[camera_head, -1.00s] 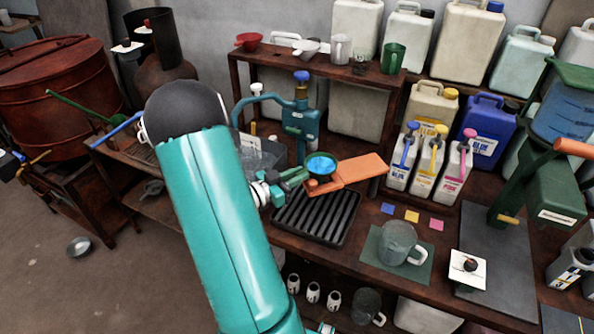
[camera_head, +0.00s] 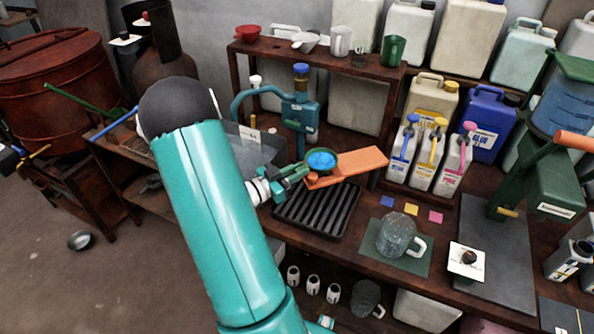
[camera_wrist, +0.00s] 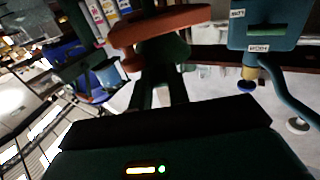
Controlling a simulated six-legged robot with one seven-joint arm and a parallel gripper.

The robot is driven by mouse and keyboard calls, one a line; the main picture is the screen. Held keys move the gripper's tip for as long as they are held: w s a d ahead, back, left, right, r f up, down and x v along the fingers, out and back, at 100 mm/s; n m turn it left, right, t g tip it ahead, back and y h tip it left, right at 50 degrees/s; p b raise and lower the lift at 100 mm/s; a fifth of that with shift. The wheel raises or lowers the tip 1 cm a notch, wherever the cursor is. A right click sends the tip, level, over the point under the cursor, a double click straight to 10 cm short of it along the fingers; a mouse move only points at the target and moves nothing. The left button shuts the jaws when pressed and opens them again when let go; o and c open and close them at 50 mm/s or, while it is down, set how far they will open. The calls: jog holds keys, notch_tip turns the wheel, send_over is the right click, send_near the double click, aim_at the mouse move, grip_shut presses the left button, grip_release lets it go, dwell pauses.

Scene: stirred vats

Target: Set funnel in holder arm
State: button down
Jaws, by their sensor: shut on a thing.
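The funnel (camera_head: 321,161) is a dark green round cup with a bright blue inside. In the head view it is over the near left end of the orange holder arm (camera_head: 358,165). My gripper (camera_head: 296,177) reaches in from the left and is shut on the funnel's side. In the wrist view, which looks upside down, the two fingers (camera_wrist: 160,92) meet the dark green funnel (camera_wrist: 164,50), with the orange holder arm (camera_wrist: 165,24) against or close to it. I cannot tell whether the funnel is seated or just above the arm. Its spout is hidden.
A ribbed black tray (camera_head: 318,209) lies below the holder arm. A teal tap stand (camera_head: 300,115) rises just behind. Pump bottles (camera_head: 427,160) and a glass jug (camera_head: 397,234) stand to the right. A wooden shelf (camera_head: 330,62) with cups is behind.

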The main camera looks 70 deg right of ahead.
jog(key=shift+w+a+f, duration=0.15)
jog(key=shift+a+f, duration=0.1)
jog(key=shift+f, duration=0.25)
jog(key=c, duration=1.3)
grip_release()
jog(key=shift+o, duration=0.2)
jog(key=v, duration=1.3)
jog(key=shift+a+r, duration=0.15)
jog(key=shift+r, duration=0.35)
jog(key=shift+w, duration=0.15)
